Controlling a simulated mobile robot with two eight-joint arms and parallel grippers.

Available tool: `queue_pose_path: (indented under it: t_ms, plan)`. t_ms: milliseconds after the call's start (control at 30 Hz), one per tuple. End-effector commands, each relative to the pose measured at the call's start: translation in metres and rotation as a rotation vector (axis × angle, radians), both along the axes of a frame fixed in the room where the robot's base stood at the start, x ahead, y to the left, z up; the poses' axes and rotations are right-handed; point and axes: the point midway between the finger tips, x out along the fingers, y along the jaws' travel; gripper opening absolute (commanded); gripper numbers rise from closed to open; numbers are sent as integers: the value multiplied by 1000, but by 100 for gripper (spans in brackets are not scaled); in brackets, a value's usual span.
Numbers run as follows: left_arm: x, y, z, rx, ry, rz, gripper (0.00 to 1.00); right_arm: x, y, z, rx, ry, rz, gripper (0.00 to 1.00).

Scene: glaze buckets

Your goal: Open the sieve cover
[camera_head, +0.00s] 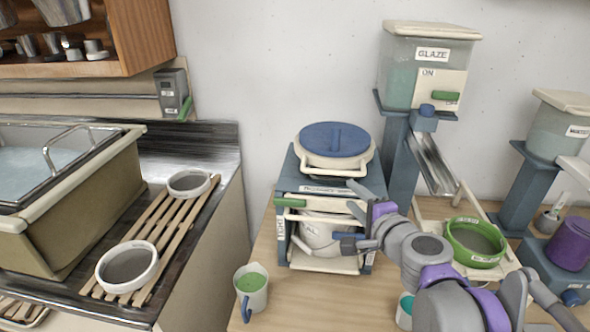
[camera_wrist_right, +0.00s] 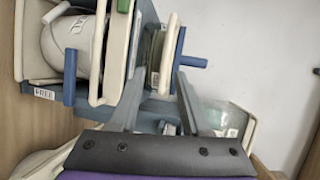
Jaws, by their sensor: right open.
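The round blue sieve cover (camera_head: 336,139) lies closed on a cream rim on top of the blue sieve stand (camera_head: 372,180). A raised ridge crosses the cover. In the right wrist view a disc-like part with a blue peg (camera_wrist_right: 190,62) shows beyond the fingers; I cannot tell for sure that it is the cover. My left gripper is not in view.
A white pail (camera_head: 318,232) stands inside the stand behind cream bars, with a green grip (camera_head: 290,203). A mug of green glaze (camera_head: 251,288) stands at front left. A green-rimmed bowl (camera_head: 475,243) is on the right, below the glaze dispenser (camera_head: 428,75).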

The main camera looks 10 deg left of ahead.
Motion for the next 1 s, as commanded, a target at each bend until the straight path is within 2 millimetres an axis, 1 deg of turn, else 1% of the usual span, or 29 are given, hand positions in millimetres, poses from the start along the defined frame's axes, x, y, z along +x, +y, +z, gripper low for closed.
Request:
queue_pose_path:
  t_ms: [33, 100, 267, 600, 700, 833, 1000]
  plan:
    - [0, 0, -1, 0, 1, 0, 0, 6, 0, 3, 35, 4, -18, 47]
    - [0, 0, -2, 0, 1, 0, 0, 12, -1, 6, 63, 7, -34, 47]
    - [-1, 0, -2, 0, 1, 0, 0, 26, 5, 5, 72, 7, -38, 47]
    - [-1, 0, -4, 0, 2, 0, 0, 82, 29, -7, 70, 7, -37, 47]
    - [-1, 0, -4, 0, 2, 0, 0, 94, 34, -9, 70, 7, -37, 47]
    - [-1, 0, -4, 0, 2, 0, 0, 104, 38, -11, 69, 7, -36, 47]
    - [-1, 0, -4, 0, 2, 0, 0, 109, 40, -12, 69, 7, -36, 47]
